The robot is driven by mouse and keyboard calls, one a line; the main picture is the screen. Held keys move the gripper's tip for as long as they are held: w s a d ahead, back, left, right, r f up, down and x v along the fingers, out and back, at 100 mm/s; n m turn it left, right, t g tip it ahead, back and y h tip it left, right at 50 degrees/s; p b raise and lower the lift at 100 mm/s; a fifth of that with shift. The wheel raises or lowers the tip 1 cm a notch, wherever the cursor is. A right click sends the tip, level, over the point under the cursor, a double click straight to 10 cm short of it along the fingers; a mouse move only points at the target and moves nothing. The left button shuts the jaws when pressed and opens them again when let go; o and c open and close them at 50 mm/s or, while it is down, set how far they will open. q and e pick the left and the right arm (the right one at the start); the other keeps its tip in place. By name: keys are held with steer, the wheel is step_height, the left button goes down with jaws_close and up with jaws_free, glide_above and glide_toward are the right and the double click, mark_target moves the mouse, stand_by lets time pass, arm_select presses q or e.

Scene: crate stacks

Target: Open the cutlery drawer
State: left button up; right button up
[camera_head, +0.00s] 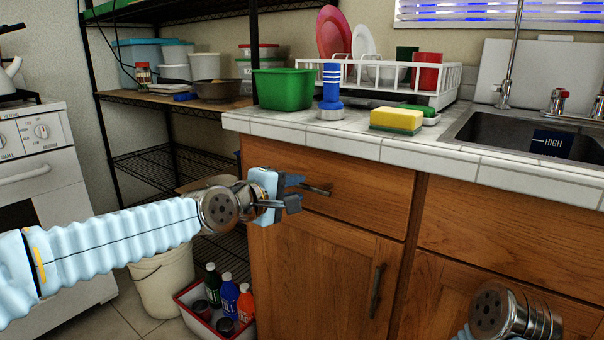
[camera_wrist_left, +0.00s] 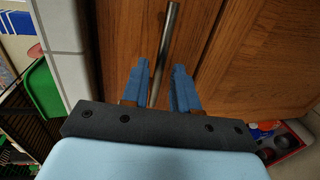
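The drawer is the upper wooden front (camera_head: 370,190) left of the sink, under the tiled counter. It looks shut, flush with the cabinet. Its dark metal bar handle (camera_head: 319,190) lies level across the front. My left gripper (camera_head: 296,191) is at the handle's left end, fingers open. In the left wrist view the handle (camera_wrist_left: 168,35) passes between the two blue fingers (camera_wrist_left: 159,88), nearer the left one, with a clear gap to the right one. Part of the handle is hidden by the gripper in the head view. My right gripper is not visible; only part of that arm shows at bottom right.
The tiled counter edge (camera_head: 400,155) overhangs just above the drawer. A cabinet door (camera_head: 315,275) with an upright handle (camera_head: 376,291) is below. A crate of bottles (camera_head: 190,293) stands on the floor at left. A green tub (camera_head: 283,90) and sponge (camera_head: 396,120) sit on the counter.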

mark_target(301, 187)
arm_select(q)
steer(key=shift+p+x, duration=0.35)
steer(key=shift+x, duration=1.4)
jaws_close()
